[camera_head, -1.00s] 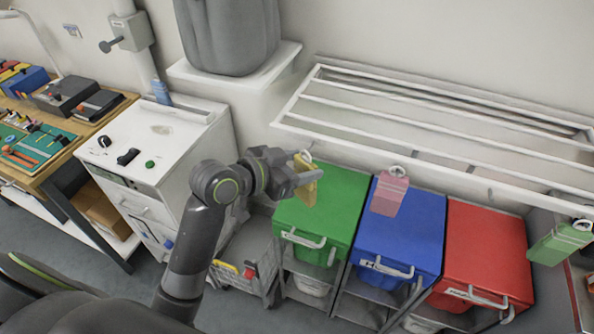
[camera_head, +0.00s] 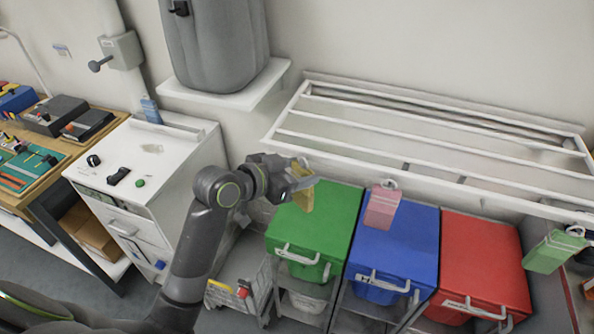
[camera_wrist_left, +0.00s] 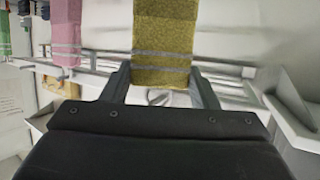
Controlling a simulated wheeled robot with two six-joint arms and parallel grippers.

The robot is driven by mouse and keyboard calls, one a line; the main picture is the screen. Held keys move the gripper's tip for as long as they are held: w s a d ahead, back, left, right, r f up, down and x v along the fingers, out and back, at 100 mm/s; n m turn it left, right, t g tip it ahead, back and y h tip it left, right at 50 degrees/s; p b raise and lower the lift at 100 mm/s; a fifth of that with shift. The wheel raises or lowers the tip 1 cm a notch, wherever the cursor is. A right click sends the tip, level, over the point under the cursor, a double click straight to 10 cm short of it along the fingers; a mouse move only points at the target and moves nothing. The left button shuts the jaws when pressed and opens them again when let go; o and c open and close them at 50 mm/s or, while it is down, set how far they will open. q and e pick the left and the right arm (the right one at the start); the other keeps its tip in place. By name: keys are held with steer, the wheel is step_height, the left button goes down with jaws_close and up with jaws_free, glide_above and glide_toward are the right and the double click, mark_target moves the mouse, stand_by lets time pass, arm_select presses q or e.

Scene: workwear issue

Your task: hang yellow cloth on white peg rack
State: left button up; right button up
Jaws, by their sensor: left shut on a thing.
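The yellow cloth (camera_head: 304,197) is held in my left gripper (camera_head: 299,183), just below the front rail of the white peg rack (camera_head: 345,150) near its left end. My left gripper is shut on the cloth. In the left wrist view the cloth (camera_wrist_left: 164,40) hangs between the two fingers, with grey bands across its lower part. Whether its top is on a peg cannot be told, as the top is small in the head view and cut off in the wrist view. My right gripper is not in view.
A pink cloth (camera_head: 381,210) and a green cloth (camera_head: 553,252) hang along the rack's front, farther right. Below stand green (camera_head: 315,225), blue (camera_head: 395,250) and red (camera_head: 485,265) bins. A white cabinet (camera_head: 150,165) and a shelf with a grey container (camera_head: 215,45) are left.

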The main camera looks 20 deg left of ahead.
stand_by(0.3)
arm_select(q)
steer(key=o, duration=1)
steer(key=shift+c, duration=0.2)
steer(key=shift+r, duration=0.1)
steer(key=shift+s+a+r, duration=0.1)
steer(key=shift+s+a, duration=0.1)
steer(key=shift+s, duration=0.05)
steer(key=p+v, duration=0.3)
steer(key=v, duration=1.3)
steer(key=shift+s+p, duration=0.3)
steer(key=shift+p, duration=0.05)
steer(key=shift+a+r, duration=0.1)
steer(key=shift+a, duration=0.05)
